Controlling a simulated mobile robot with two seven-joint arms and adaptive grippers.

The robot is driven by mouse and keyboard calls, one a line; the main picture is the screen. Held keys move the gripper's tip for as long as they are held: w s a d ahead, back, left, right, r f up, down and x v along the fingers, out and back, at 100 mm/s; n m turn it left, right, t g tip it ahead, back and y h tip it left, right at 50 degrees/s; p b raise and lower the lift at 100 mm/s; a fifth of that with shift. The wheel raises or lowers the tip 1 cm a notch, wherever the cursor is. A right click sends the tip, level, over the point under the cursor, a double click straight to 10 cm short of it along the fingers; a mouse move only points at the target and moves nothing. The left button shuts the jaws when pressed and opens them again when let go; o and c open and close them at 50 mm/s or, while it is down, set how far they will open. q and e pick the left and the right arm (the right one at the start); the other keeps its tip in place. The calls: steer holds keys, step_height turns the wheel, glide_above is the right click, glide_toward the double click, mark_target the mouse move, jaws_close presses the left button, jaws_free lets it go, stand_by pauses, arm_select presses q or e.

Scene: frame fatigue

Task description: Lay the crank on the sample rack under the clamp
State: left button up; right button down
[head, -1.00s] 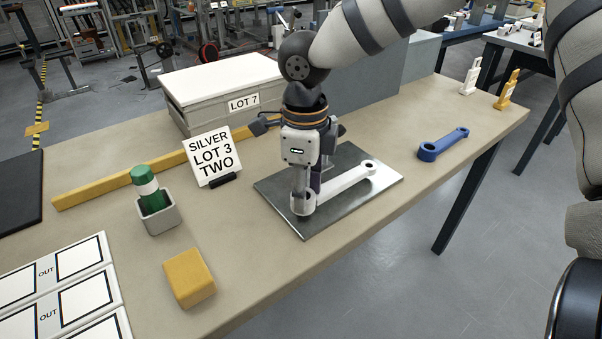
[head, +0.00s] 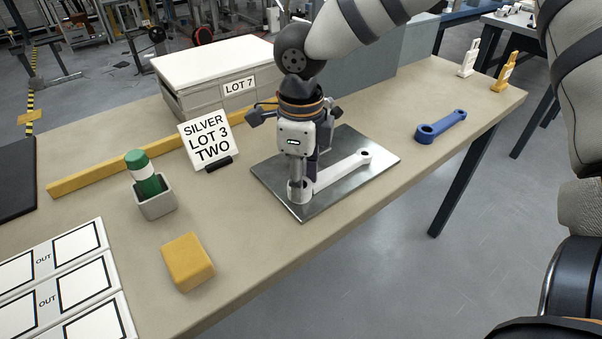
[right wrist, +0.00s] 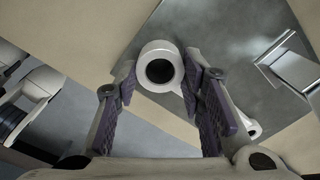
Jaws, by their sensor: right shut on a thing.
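A silver-white crank (head: 340,174) lies on or just over a grey metal plate (head: 374,169) on the bench. My right gripper (head: 301,182) points down and is shut on its large ring end. In the right wrist view the ring (right wrist: 146,54) shows between the two fingers (right wrist: 160,76), and the rest of the crank is mostly hidden. A second crank, blue (head: 441,127), lies on the bench to the right, away from the gripper. My left gripper is not in view.
A sign (head: 208,142) reads "SILVER LOT 3 TWO". Behind it are a yellow bar (head: 110,174) and a grey LOT 7 box (head: 210,75). The bench's right front is clear.

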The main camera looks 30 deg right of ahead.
steer(key=shift+f, duration=0.1)
steer(key=c, duration=1)
jaws_free()
